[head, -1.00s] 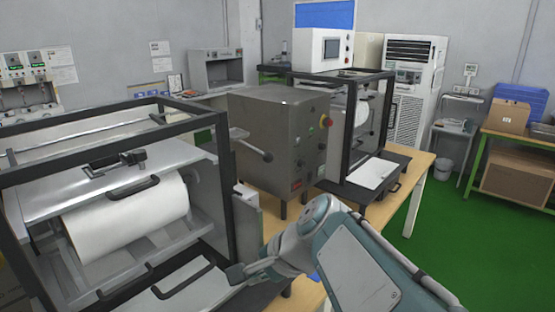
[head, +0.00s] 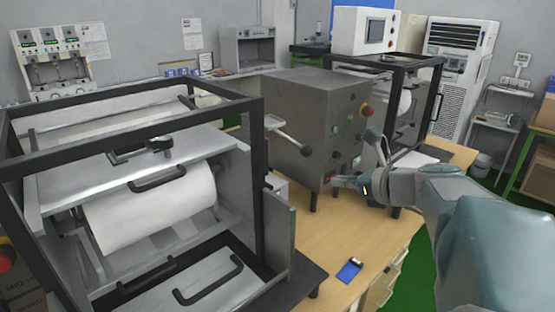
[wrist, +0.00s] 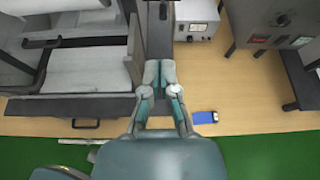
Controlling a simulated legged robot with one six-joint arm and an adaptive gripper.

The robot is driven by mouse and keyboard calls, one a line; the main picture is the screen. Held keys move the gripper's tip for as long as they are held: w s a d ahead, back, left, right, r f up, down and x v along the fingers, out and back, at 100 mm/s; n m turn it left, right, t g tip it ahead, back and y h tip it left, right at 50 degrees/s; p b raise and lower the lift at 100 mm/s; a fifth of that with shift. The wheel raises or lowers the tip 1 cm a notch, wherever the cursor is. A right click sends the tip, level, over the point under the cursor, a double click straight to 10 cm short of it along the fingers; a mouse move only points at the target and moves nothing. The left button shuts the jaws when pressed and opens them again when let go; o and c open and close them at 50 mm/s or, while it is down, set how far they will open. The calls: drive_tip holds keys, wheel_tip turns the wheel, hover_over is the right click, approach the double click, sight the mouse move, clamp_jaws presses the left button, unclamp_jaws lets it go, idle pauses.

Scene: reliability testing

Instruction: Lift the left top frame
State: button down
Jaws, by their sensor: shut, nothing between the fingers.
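My gripper (head: 338,182) is shut and empty, to the right of this frame, in front of the grey control box and apart from the frame. In the wrist view my gripper (wrist: 159,72) points along a dark post, with the machine's lower handle (wrist: 86,124) at left.
A grey control box (head: 305,118) with knobs and a lever stands right of the left machine. A second black-framed machine (head: 438,85) stands behind. A blue card (head: 349,271) lies on the wooden table (head: 335,232), whose front area is mostly clear.

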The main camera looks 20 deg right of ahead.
drive_tip(key=d+x, duration=0.1)
drive_tip(key=x, duration=0.9)
wheel_tip(320, 180, up, 4)
drive_tip(key=shift+f, duration=0.1)
